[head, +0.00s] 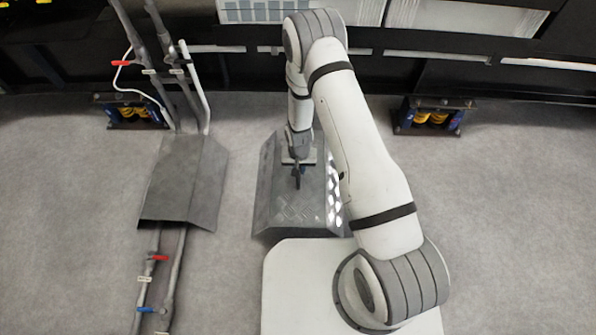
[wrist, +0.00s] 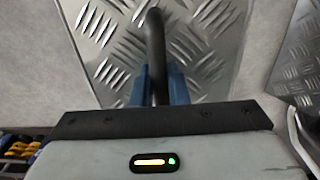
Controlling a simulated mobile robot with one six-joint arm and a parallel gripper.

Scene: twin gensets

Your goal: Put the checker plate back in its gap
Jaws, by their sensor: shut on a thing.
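The checker plate (head: 285,212) is a grey metal cover with sloped sides and a raised diamond pattern, just beyond my white base in the head view. My gripper (head: 297,182) is over its middle, shut on its handle. In the wrist view the dark curved handle (wrist: 155,40) stands between the blue fingers of my gripper (wrist: 162,85), with the patterned plate (wrist: 205,35) behind. I cannot tell whether the plate rests on the floor or hangs just above it. To the left, pipes (head: 168,265) lie exposed in front of a similar grey cover (head: 182,182).
More pipes (head: 165,70) with valves rise behind the grey cover. Blue-and-yellow mounts (head: 135,112) stand at the back left, and another mount (head: 432,118) stands at the back right under the dark machine frame. The floor (head: 520,220) on the right is clear.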

